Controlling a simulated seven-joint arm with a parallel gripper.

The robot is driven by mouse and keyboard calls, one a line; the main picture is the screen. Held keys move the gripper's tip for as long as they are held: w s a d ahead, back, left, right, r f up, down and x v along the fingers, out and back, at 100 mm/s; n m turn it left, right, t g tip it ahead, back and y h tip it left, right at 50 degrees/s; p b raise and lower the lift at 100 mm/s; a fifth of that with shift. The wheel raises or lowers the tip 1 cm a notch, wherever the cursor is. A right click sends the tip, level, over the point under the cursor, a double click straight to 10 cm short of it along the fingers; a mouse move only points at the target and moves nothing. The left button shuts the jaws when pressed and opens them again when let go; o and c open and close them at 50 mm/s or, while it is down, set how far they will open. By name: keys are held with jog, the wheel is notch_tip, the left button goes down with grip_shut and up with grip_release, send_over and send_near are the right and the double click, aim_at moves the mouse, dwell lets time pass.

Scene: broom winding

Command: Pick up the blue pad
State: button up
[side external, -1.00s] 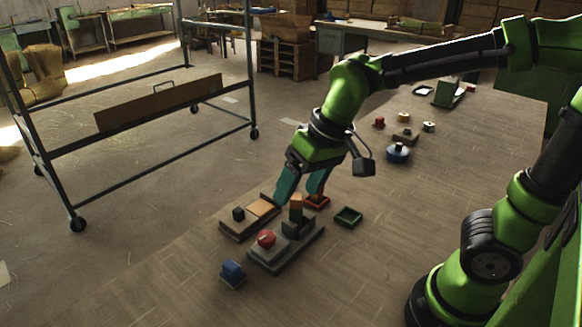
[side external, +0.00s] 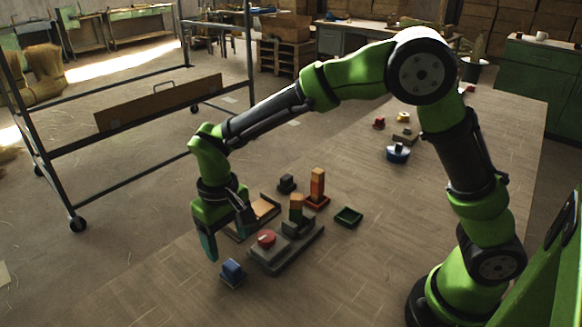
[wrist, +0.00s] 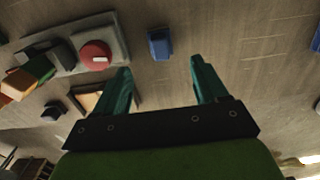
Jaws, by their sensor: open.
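The blue pad (side external: 231,270) is a small blue block on a thin dark base. It sits on the wooden table near its left edge, in front of a grey base with a red knob. It also shows in the wrist view (wrist: 159,43), ahead of and between the fingertips. My gripper (side external: 226,243) is open and empty, its teal fingers pointing down above and behind the pad, apart from it. In the wrist view both fingertips (wrist: 160,66) stand wide apart with nothing between them.
The grey base (side external: 268,263) with the red knob (side external: 267,239) and stacked blocks stands close right of the pad. A wooden tray (side external: 264,208) is partly hidden behind my gripper. A green tray (side external: 348,217) lies right. The front table is clear.

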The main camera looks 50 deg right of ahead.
aim_at(231, 265)
notch_tip(231, 265, down, 10)
jog(key=shift+w+r, duration=0.1)
jog(key=shift+w, duration=0.05)
dwell(0.3)
jog(key=c, duration=1.2)
